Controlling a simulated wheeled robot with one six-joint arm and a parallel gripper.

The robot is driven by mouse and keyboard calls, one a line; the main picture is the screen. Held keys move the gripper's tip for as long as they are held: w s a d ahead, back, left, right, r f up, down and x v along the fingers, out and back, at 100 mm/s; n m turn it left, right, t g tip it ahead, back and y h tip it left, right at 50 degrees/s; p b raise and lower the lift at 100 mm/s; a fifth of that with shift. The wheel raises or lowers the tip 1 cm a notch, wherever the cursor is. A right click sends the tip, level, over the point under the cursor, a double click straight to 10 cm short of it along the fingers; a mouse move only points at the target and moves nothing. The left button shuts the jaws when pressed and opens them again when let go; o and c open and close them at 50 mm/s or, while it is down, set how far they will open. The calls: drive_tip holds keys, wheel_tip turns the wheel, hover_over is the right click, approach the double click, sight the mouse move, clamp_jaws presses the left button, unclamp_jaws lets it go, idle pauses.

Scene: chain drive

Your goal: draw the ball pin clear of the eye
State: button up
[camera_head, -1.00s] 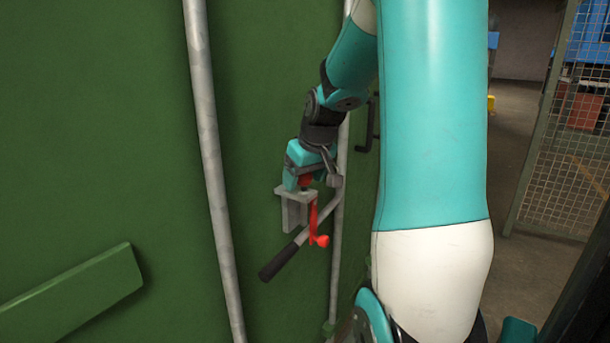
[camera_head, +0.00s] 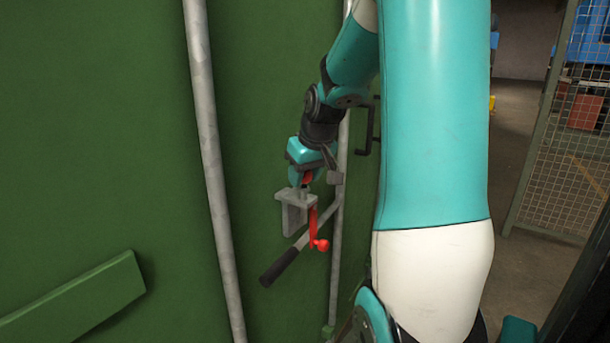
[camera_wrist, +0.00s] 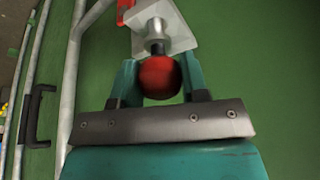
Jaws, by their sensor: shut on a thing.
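My gripper (camera_head: 300,178) is shut on the ball pin, whose red ball (camera_wrist: 159,77) sits between the two teal fingers in the wrist view. The ball also shows between the fingers in the head view (camera_head: 308,177). A short dark neck joins the ball to a grey shank (camera_wrist: 155,28) at the grey bracket (camera_wrist: 175,42). In the head view the bracket (camera_head: 293,205) is just below my fingers, with a small gap showing. Whether the pin's tip is still inside the eye cannot be told.
A red piece with a red knob (camera_head: 320,244) hangs beside the bracket. A grey lever with a black grip (camera_head: 279,266) slants below it. Grey vertical rods (camera_head: 208,150) run along the green panel (camera_head: 90,130). A black handle (camera_head: 370,130) stands behind to the right.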

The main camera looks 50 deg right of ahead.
wheel_tip(320, 180, up, 13)
drive_tip(key=p, duration=1)
idle(1.0)
drive_tip(key=shift+s+d, duration=0.1)
